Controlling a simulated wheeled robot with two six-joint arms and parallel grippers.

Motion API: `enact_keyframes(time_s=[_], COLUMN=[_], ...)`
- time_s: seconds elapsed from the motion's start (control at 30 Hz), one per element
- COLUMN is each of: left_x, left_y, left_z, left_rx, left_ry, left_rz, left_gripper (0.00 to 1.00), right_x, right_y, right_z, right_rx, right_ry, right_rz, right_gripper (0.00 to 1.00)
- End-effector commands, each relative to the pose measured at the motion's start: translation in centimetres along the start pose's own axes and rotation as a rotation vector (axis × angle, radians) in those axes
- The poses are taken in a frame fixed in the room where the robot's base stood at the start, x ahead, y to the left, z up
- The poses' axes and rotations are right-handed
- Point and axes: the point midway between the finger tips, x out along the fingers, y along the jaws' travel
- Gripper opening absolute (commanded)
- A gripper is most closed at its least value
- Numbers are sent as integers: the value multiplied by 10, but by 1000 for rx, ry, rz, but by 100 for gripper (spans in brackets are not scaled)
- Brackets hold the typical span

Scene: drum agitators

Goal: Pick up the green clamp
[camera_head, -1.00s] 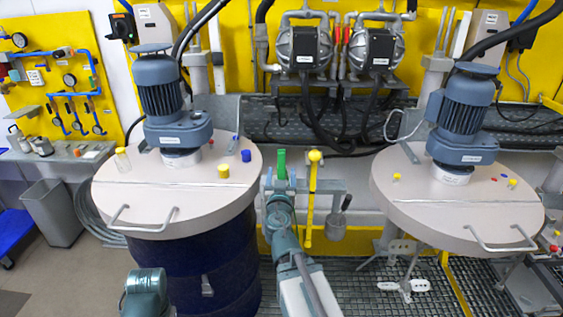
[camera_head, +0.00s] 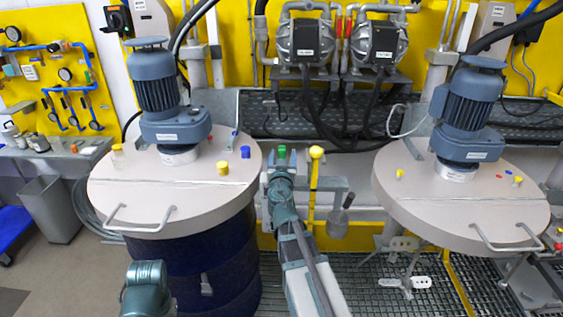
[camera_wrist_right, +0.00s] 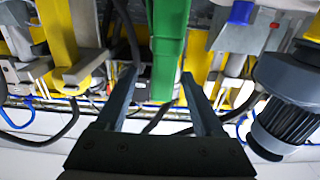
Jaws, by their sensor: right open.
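The green clamp (camera_head: 281,152) stands upright between the two drums in the head view, its lower part hidden behind my right gripper. In the right wrist view the green clamp (camera_wrist_right: 169,45) hangs down from the top edge, and its lower end shows between the fingers. My right gripper (camera_head: 281,168) is open, with nothing held. In the right wrist view its two dark fingers (camera_wrist_right: 157,77) are spread, one on each side of the clamp in the picture. I cannot tell whether either touches it. My left gripper is not in view.
A yellow-handled tool (camera_head: 315,185) hangs close to the right of the clamp, beside a grey bracket (camera_head: 335,184). Lidded drums with blue motors stand left (camera_head: 110,190) and right (camera_head: 450,215). Two pumps (camera_head: 308,40) are mounted behind. Grating (camera_head: 365,290) lies below.

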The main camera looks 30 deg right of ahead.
Motion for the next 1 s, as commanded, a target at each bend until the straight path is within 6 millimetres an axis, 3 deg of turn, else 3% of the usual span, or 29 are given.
enact_keyframes(time_s=[0.23, 0.5, 0.9, 1.0], left_x=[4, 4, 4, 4], left_y=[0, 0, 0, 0], left_z=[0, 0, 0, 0], left_rx=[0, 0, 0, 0], left_ry=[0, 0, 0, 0], left_rz=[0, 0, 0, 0], left_gripper=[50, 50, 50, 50], right_x=[33, 35, 35, 35], right_y=[5, 6, 6, 6], right_z=[4, 4, 4, 4], right_rx=[0, 0, 0, 0], right_ry=[1, 1, 1, 1], right_rz=[0, 0, 0, 0], right_gripper=[70, 70, 0, 0])
